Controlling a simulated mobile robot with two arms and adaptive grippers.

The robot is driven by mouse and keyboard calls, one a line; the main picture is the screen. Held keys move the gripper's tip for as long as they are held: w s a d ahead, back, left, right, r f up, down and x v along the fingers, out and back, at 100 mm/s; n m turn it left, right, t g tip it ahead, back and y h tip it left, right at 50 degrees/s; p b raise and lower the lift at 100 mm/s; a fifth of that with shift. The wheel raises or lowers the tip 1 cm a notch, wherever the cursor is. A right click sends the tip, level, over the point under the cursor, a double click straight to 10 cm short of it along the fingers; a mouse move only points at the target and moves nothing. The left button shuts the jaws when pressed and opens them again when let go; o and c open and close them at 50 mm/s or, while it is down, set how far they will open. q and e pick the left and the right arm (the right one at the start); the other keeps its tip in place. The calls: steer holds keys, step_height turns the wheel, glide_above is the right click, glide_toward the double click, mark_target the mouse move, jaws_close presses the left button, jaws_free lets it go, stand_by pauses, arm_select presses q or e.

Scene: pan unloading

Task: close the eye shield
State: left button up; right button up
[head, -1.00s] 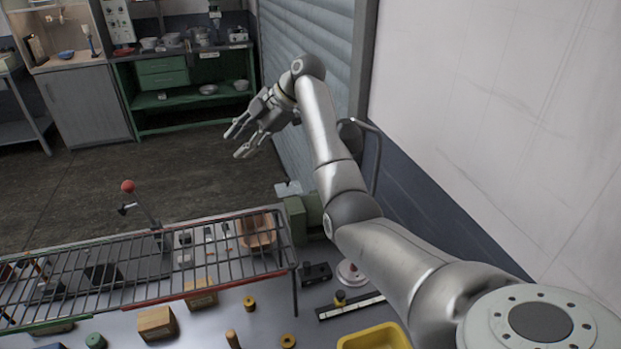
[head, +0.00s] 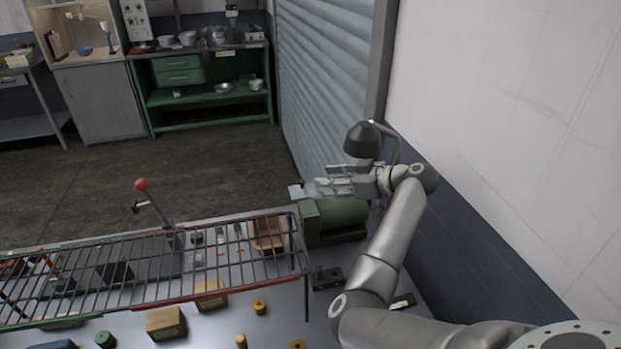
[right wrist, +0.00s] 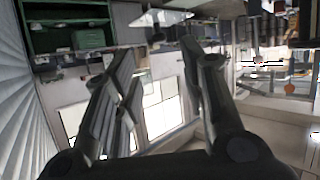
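A green bench machine (head: 335,218) stands at the back right corner of the table. A small pale, flat plate (head: 297,191), which looks like the eye shield, sticks out at its upper left. A pale see-through plate (right wrist: 160,20) also shows beyond the fingertips in the right wrist view. My right gripper (head: 325,187) is level above the machine, its fingers pointing left toward the plate. In the right wrist view the fingers (right wrist: 160,65) are spread with nothing between them. I cannot tell whether they touch the plate. My left gripper is not in view.
A black lamp shade (head: 362,140) hangs just above my right gripper. A wire rack (head: 150,268) stands over the table to the left. Wooden blocks (head: 166,322) lie in front. The wall (head: 500,110) is close on the right.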

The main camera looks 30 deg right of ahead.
mark_target(304, 180)
steer(key=p+x, duration=0.2)
steer(key=x, duration=0.5)
steer(key=shift+w, duration=0.3)
steer(key=shift+c, duration=0.5)
jaws_close()
steer(key=shift+d+b, duration=0.25)
steer(key=shift+b, duration=0.25)
steer(key=shift+w+d+r+b, duration=0.1)
steer(key=shift+w+r+b, duration=0.1)
steer(key=shift+b, duration=0.85)
steer(key=shift+m+g, duration=0.3)
steer(key=shift+g, duration=0.1)
steer(key=shift+a, duration=0.2)
